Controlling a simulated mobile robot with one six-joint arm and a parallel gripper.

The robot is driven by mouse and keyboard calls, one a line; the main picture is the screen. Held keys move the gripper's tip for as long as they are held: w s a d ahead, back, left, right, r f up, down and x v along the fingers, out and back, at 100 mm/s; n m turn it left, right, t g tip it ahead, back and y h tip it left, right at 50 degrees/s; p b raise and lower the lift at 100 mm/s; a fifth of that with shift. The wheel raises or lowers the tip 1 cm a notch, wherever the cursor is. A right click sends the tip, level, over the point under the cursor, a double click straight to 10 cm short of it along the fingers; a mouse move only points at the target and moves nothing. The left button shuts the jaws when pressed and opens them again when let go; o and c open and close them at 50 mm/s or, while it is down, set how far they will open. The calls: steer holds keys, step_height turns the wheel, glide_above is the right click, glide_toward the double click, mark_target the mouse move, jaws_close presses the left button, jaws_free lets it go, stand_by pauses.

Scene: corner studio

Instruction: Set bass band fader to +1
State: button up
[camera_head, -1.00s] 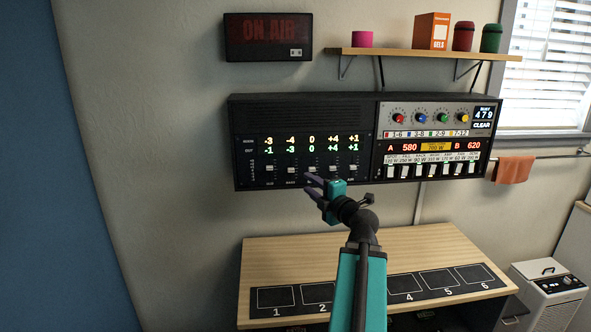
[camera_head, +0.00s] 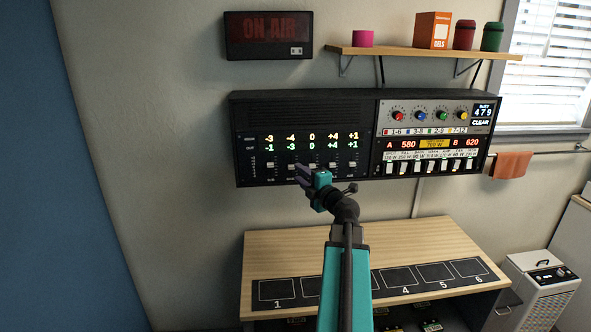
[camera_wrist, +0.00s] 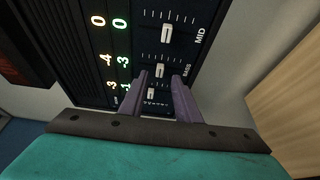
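The mixer panel (camera_head: 305,110) on the wall unit has a row of vertical faders with two rows of numbers above. The bass fader (camera_wrist: 162,71) has a white cap; its column reads yellow -4 and green -3 in the head view. My gripper (camera_wrist: 160,80) is open, with its purple fingertips on either side of the bass cap along its travel; contact cannot be told. In the head view my gripper (camera_head: 302,172) is at the bass and mid faders. The mid fader (camera_wrist: 167,34) is beside it, reading 0 and 0. Another fader (camera_wrist: 152,93) shows between the fingers, nearer the palm.
The right section carries coloured knobs (camera_head: 420,116) and a row of white switches (camera_head: 431,167). A wooden desk (camera_head: 350,245) with numbered squares stands below. A shelf (camera_head: 410,52) and an unlit ON AIR sign (camera_head: 268,35) are above.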

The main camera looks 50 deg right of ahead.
mark_target(292, 168)
steer(key=shift+p+x, duration=0.4)
steer(key=shift+x, duration=1.7)
jaws_close()
